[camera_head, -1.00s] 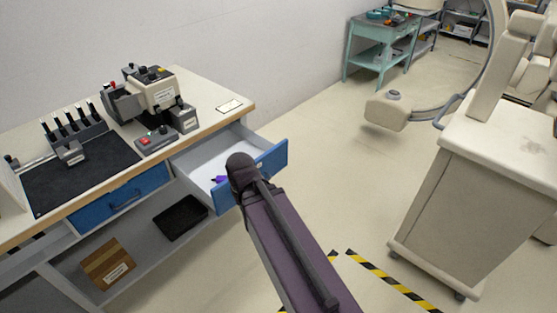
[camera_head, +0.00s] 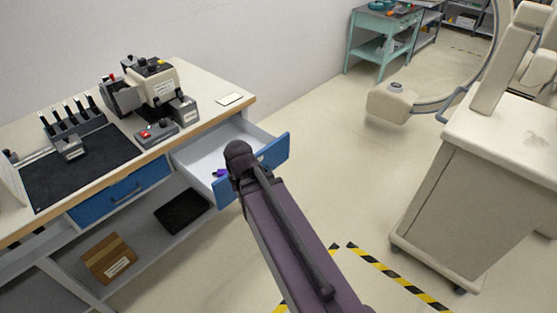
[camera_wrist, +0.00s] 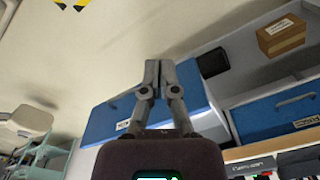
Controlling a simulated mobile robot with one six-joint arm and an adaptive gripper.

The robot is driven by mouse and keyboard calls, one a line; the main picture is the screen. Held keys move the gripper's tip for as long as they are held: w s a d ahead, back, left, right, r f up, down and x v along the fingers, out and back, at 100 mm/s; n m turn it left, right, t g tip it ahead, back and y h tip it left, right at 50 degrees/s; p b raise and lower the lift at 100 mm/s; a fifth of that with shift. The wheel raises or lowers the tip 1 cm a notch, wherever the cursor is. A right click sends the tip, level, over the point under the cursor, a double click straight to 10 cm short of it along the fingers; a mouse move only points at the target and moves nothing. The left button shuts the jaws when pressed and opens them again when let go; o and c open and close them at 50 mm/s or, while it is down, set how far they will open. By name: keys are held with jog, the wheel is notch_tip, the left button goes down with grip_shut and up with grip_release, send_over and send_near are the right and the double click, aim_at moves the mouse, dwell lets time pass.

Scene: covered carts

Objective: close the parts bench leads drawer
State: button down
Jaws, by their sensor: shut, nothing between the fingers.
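The open drawer has a blue front (camera_head: 274,153) and a white inside (camera_head: 205,150). It sticks out from the right end of the bench, and a small purple item (camera_head: 219,173) lies in it. My arm covers the middle of its front in the head view, where my fingers are hidden. In the wrist view, the blue front (camera_wrist: 102,116) with a small white label lies behind my gripper (camera_wrist: 152,64). My gripper is shut and empty, its fingertips together in front of the panel. I cannot tell whether they touch it.
A second blue drawer (camera_head: 120,195) to the left is shut. A black tray (camera_head: 183,210) and a cardboard box (camera_head: 109,258) sit on the lower shelf. A beige covered cart (camera_head: 480,200) stands at the right. Open floor lies between cart and bench.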

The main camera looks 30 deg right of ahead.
jog(key=w+d+f+m+t+b, duration=0.1)
jog(key=w+d+m, duration=0.4)
jog(key=d+m, duration=0.4)
jog(key=w+d+f+m+t+y+b, duration=0.1)
jog(key=w+d+m+b, duration=0.1)
jog(key=w+d+m, duration=0.3)
jog(key=w+d+f+m+t+b, duration=0.1)
jog(key=w+d+m, duration=0.4)
jog(key=d+m, duration=0.7)
jog(key=m+t, duration=0.1)
jog(key=m, duration=0.3)
jog(key=shift+d, duration=0.35)
jog(key=shift+w+f+b, duration=0.1)
jog(key=shift+f+b, duration=0.15)
jog(key=shift+b, duration=0.05)
jog(key=b, duration=0.9)
send_over(275, 165)
jog(key=s, duration=0.2)
jog(key=f, duration=0.6)
jog(key=d+f, duration=0.1)
jog(key=f, duration=0.2)
jog(key=shift+s, duration=0.2)
jog(key=shift+w+a, duration=0.15)
jog(key=shift+w, duration=0.05)
